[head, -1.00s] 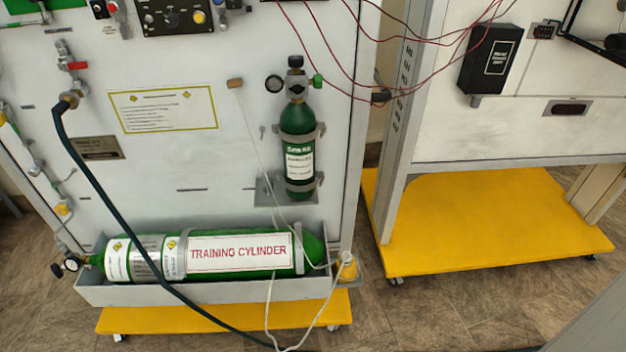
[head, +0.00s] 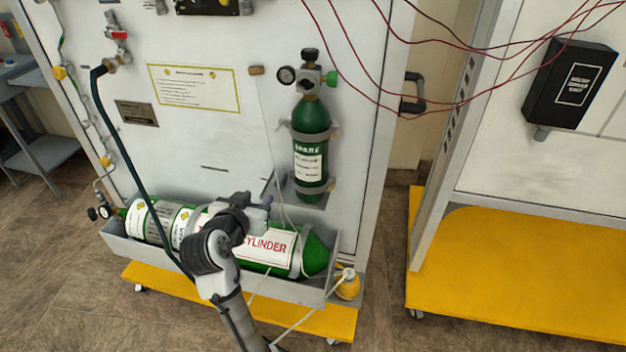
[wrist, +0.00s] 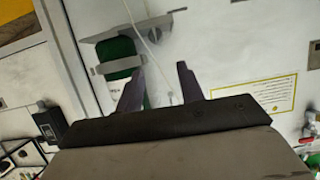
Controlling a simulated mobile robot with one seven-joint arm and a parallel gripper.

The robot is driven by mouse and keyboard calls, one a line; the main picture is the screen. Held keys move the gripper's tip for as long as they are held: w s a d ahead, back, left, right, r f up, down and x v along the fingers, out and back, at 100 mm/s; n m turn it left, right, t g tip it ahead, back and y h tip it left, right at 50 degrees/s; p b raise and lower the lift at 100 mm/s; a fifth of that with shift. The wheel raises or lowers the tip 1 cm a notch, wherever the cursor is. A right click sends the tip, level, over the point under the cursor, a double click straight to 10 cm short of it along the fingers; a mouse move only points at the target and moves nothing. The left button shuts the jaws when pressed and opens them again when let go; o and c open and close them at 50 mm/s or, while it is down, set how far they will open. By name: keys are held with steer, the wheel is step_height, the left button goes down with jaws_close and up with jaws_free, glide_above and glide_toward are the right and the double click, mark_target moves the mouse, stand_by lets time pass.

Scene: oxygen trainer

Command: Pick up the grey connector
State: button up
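I cannot single out the grey connector with certainty in either view. A pale grey fitting (head: 348,273) sits on the yellow bottle at the trolley's lower right, with a white tube at it; I cannot tell whether this is the connector. My gripper (head: 256,200) is in front of the large green training cylinder (head: 313,257), left of and below the small spare cylinder (head: 311,150). In the wrist view my gripper (wrist: 160,80) is open, its two dark fingers apart with nothing gripped. The white tube (wrist: 140,35) and bare panel show beyond the fingers.
The grey tray (head: 290,290) holds the training cylinder. A dark hose (head: 130,165) hangs down the panel's left side. Red wires (head: 450,105) cross the upper right. A second trolley with a yellow base (head: 500,265) stands at the right, with a floor gap between.

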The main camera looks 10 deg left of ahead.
glide_toward(278, 183)
steer(key=x, duration=0.4)
steer(key=shift+w+r+p, duration=0.1)
steer(key=shift+w+p, duration=0.15)
steer(key=shift+p, duration=0.15)
steer(key=shift+f+p+x, duration=0.15)
steer(key=shift+p+x, duration=0.2)
steer(key=shift+x, duration=1)
steer(key=shift+f+p+x, duration=0.1)
steer(key=shift+p+x, duration=0.2)
steer(key=shift+x, duration=1.1)
steer(key=shift+s, duration=0.1)
steer(key=c, duration=0.7)
steer(key=shift+s+r, duration=0.1)
steer(key=shift+r, duration=0.05)
